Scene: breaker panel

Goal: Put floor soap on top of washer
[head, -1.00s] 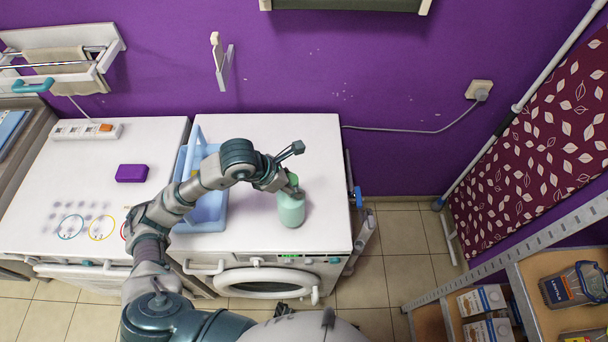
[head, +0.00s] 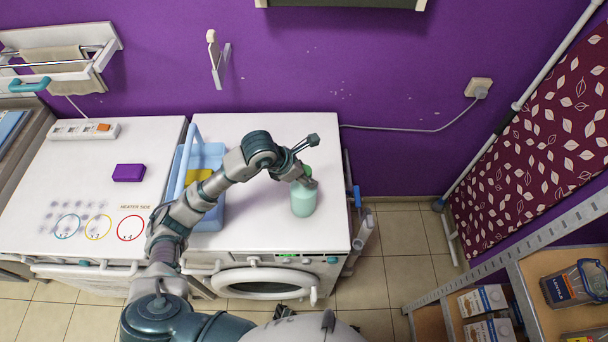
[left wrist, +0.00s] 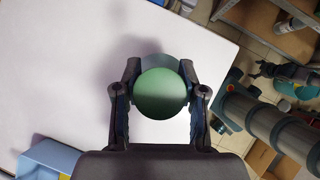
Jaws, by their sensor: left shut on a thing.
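The floor soap is a pale green bottle (head: 304,200) with a darker green cap, over the right part of the washer top. My left gripper (head: 308,180) is shut on its upper part. In the left wrist view the round green cap (left wrist: 162,92) sits between the two fingers (left wrist: 160,100). The bottle looks upright; whether its base touches the top cannot be told. The washer (head: 260,230) is white with a round front door and a green-lit display.
A blue caddy (head: 208,212) with a yellow item stands left of the bottle on the washer. A neighbouring white top holds a purple block (head: 128,172) and a power strip (head: 84,129). A shelf (head: 530,260) stands at the right. The washer top behind the bottle is clear.

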